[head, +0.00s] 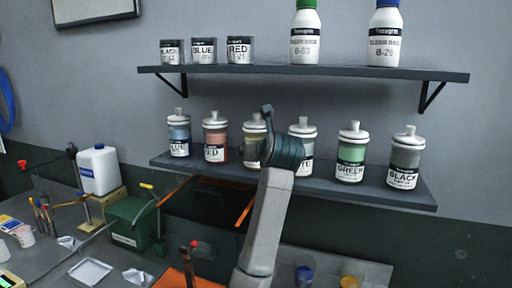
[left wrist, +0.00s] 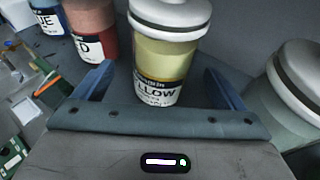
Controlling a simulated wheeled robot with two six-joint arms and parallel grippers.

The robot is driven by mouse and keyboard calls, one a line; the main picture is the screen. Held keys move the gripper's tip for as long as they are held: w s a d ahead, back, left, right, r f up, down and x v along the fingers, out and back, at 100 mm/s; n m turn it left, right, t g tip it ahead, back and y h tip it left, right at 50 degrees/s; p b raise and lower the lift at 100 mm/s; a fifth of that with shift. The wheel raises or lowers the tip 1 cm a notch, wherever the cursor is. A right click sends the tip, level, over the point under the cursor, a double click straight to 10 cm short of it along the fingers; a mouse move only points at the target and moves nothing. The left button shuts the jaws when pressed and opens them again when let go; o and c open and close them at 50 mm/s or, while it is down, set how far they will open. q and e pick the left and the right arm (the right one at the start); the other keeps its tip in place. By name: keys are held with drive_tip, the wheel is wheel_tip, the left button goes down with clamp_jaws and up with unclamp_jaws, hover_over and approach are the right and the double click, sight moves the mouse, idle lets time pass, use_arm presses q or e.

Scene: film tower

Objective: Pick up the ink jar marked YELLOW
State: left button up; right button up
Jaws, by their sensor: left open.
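The ink jar marked YELLOW (head: 253,128) stands upright on the lower shelf (head: 415,193), partly hidden behind my left gripper (head: 267,125) in the head view. In the left wrist view the YELLOW jar (left wrist: 165,70) has a white lid, yellow ink and a black-and-white label reading "LLOW". My left gripper (left wrist: 159,72) is open there, with one finger on each side of the jar's lower part. Gaps show between fingers and jar, and I cannot tell how deep the jar sits between them. My right gripper is not in view.
On the same shelf, RED (head: 215,138) and BLUE (head: 179,135) stand left of YELLOW; WHITE (head: 303,150), GREEN (head: 351,153) and BLACK (head: 405,160) stand right. The upper shelf (head: 290,71) with jars and bottles runs above. A green box (head: 130,222) is lower left.

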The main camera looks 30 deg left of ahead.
use_arm(q)
drive_tip(key=p+x, duration=0.2)
drive_tip(key=x, duration=0.1)
drive_tip(key=p+x, duration=0.1)
drive_tip(key=shift+w+a+r, duration=0.2)
drive_tip(key=shift+w+r, duration=0.1)
drive_tip(key=shift+r, duration=0.05)
drive_tip(key=shift+w+a+f, duration=0.1)
drive_tip(key=shift+f, duration=0.1)
drive_tip(key=c, duration=1.3)
